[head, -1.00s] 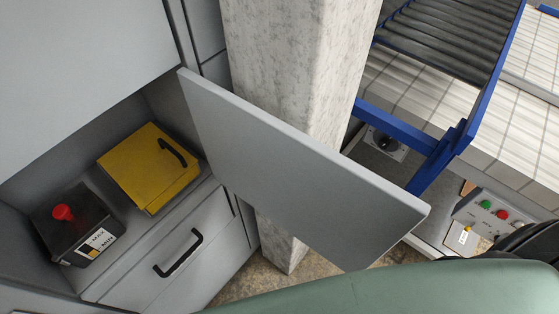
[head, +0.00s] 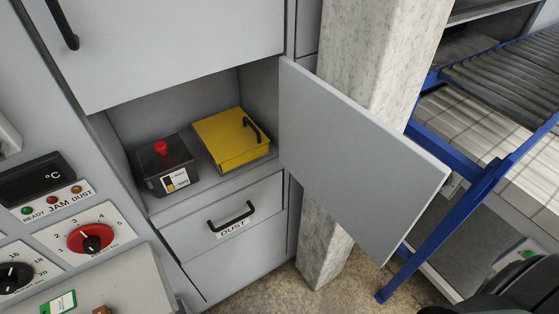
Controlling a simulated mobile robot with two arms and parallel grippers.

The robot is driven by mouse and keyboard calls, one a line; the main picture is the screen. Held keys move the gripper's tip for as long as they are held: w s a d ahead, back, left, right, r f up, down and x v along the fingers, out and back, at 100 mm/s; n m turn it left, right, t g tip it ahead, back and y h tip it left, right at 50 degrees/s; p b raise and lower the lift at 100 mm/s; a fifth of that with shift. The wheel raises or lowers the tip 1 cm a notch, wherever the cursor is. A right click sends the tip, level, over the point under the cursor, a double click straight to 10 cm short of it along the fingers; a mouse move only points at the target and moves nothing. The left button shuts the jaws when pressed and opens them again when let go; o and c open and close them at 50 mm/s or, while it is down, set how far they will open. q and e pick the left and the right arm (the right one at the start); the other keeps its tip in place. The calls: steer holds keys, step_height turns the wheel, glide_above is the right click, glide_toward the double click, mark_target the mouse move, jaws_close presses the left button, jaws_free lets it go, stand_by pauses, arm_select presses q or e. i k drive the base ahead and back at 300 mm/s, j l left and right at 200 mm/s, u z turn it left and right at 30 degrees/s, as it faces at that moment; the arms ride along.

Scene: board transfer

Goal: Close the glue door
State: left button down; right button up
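The glue door (head: 355,150) is a plain grey panel. In the head view it stands open, hinged at the right side of a cabinet compartment and swung out toward the right. Inside the open compartment (head: 185,98) are a yellow box (head: 226,141) with a black handle and a dark box with a red knob (head: 165,165) and a label. No gripper shows in the head view. A dark rounded part at the bottom right corner cannot be made out clearly.
A concrete column (head: 372,60) stands behind the door. A blue-framed roller conveyor (head: 505,80) is at right. A control panel with a red dial (head: 90,240) is at left. Bare floor (head: 270,280) shows below.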

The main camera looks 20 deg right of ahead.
mark_target(375, 182)
steer(key=l+u, duration=0.3)
steer(key=l, duration=0.25)
steer(key=k+l+u, duration=0.1)
steer(key=l+u, duration=0.2)
steer(key=l, duration=0.25)
steer(key=k+l+u, duration=0.15)
steer(key=l+u, duration=0.15)
steer(key=l, duration=0.2)
steer(key=k+l, duration=0.1)
steer(key=l, duration=0.55)
steer(key=k+l, duration=0.15)
steer(key=l, duration=0.15)
